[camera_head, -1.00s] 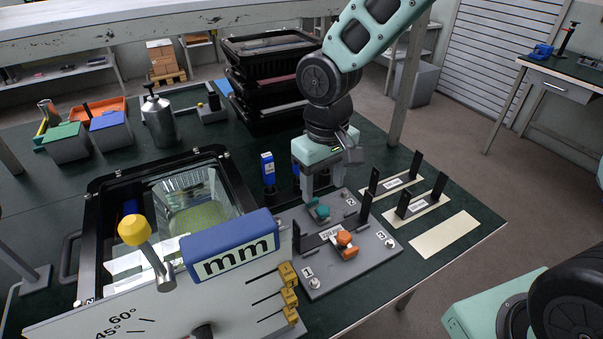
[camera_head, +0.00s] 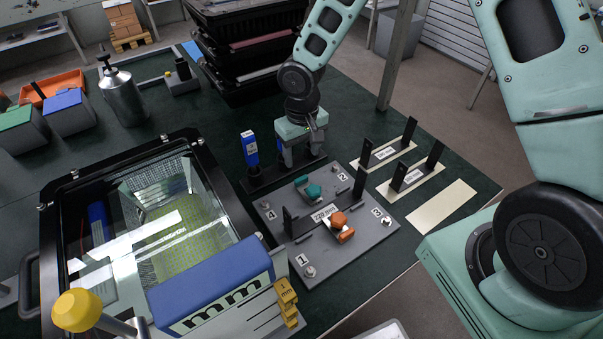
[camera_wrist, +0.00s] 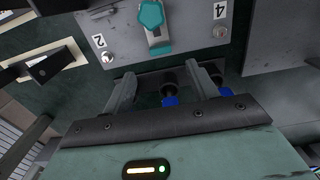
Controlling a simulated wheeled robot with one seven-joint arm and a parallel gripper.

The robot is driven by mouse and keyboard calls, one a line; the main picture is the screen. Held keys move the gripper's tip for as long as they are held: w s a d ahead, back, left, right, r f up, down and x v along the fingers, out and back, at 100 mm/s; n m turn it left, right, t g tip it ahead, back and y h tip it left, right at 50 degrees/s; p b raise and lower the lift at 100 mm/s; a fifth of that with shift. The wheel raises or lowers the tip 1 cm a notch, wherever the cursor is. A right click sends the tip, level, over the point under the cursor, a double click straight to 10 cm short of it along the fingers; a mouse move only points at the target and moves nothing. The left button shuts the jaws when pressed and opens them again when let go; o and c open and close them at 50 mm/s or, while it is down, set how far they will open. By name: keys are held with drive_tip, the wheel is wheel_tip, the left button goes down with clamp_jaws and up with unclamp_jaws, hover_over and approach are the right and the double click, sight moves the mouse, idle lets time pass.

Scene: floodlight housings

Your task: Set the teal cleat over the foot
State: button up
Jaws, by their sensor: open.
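The teal cleat (camera_head: 307,188) lies on the grey numbered plate (camera_head: 275,254), between the marks 2 and 4. In the wrist view the teal cleat (camera_wrist: 153,22) shows a hexagonal knob on a grey strip with a teal end. A black bracket with two uprights (camera_head: 289,223) and a 220 mm label stands on the plate; its foot is partly hidden, and I cannot tell whether the cleat overlaps it. My gripper (camera_head: 301,163) is just behind the teal cleat, apart from it. In the wrist view my gripper (camera_wrist: 165,82) is open, with no cleat between its fingers.
An orange cleat (camera_head: 341,226) sits on the plate's front side. Blue-topped tools (camera_head: 250,148) stand in a rack beside my gripper. More black brackets (camera_head: 384,152) stand to the right, beside a bare cream strip (camera_head: 441,207). A glass-topped case (camera_head: 60,182) is at left.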

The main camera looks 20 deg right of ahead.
sight(302, 179)
wheel_tip(302, 179, down, 9)
drive_tip(key=shift+r, duration=0.1)
idle(0.3)
clamp_jaws()
drive_tip(key=shift+s+d+b, duration=0.15)
drive_tip(key=shift+s+b, duration=0.35)
drive_tip(key=shift+s, duration=0.55)
drive_tip(key=shift+s+d, duration=0.1)
drive_tip(key=shift+s, duration=0.05)
unclamp_jaws()
wheel_tip(302, 179, up, 17)
drive_tip(key=shift+r, duration=0.2)
